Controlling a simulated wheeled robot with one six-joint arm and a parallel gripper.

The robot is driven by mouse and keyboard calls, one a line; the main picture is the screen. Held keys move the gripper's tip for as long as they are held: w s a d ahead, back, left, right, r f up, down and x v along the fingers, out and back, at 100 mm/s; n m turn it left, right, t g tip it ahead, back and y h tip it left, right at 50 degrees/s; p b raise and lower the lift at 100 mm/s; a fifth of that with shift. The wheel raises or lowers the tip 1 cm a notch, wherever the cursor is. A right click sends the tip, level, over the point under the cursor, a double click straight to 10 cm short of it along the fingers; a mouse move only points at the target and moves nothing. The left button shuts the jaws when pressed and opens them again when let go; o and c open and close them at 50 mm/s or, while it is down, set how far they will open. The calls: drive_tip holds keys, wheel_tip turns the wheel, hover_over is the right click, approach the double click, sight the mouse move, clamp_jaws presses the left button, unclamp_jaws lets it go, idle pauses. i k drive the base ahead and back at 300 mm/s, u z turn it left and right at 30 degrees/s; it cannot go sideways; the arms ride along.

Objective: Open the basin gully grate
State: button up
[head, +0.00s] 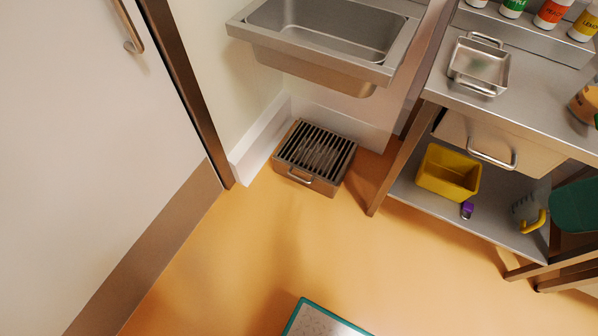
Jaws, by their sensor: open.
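The basin gully grate (317,152) is a set of dark slats on top of a brown metal box (303,185) on the floor. The box stands in the corner below the steel basin (327,30). A small light bar handle (300,177) is on the front of the box. The grate lies flat over the box, and what is beneath the slats is too dark to tell. My gripper is not in view.
A steel bench (435,93) with a drawer and lower shelf stands to the right. A yellow bin (447,172) sits on the shelf. A white door (85,130) is at left. The orange floor (235,250) before the box is clear; a teal-edged board (318,322) lies at the bottom.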

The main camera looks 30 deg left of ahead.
sight(314, 176)
drive_tip(key=u, duration=0.5)
drive_tip(key=k, duration=1.2)
drive_tip(key=u, duration=1.15)
drive_tip(key=i, duration=1.5)
drive_tip(key=z, duration=0.65)
drive_tip(key=i, duration=0.35)
drive_tip(key=z, duration=0.4)
